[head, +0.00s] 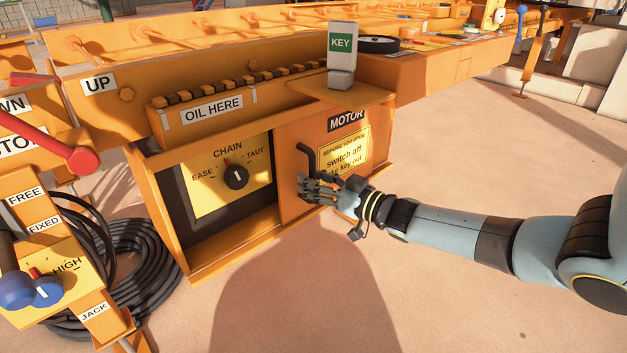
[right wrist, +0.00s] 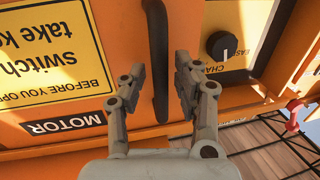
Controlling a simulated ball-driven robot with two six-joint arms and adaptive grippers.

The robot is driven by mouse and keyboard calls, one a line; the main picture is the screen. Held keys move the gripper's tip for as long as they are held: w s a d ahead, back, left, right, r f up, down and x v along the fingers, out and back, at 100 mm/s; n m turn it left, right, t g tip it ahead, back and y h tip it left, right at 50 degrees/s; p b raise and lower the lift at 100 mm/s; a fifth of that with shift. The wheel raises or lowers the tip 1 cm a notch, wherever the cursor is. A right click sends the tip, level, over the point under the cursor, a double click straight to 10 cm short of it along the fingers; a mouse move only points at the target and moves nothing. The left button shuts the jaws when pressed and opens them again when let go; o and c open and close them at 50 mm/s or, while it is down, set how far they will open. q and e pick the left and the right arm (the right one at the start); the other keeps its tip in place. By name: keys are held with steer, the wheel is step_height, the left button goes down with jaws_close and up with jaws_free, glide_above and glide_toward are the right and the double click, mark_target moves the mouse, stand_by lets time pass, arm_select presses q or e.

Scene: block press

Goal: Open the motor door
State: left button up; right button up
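The orange motor door (head: 295,205) carries a MOTOR label and a yellow warning sign (head: 345,150); it looks closed. A dark bent bar handle (head: 305,152) stands on its left part. My right gripper (head: 308,188) is at the handle's lower end, in front of the door. In the right wrist view the handle (right wrist: 158,45) runs between the two fingers of my right gripper (right wrist: 161,68), which are apart with gaps visible on both sides. The yellow sign (right wrist: 45,50) is left of the handle there. My left gripper is not in view.
The CHAIN dial (head: 236,177) sits in a recess left of the door. A grey KEY block (head: 342,60) stands on a ledge above the door. A red lever (head: 70,150), blue knobs (head: 30,288) and coiled black hose (head: 135,265) are at left. The floor at right is clear.

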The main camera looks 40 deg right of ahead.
steer(key=shift+o, duration=0.3)
steer(key=shift+w+a+r, duration=0.1)
steer(key=v, duration=1.2)
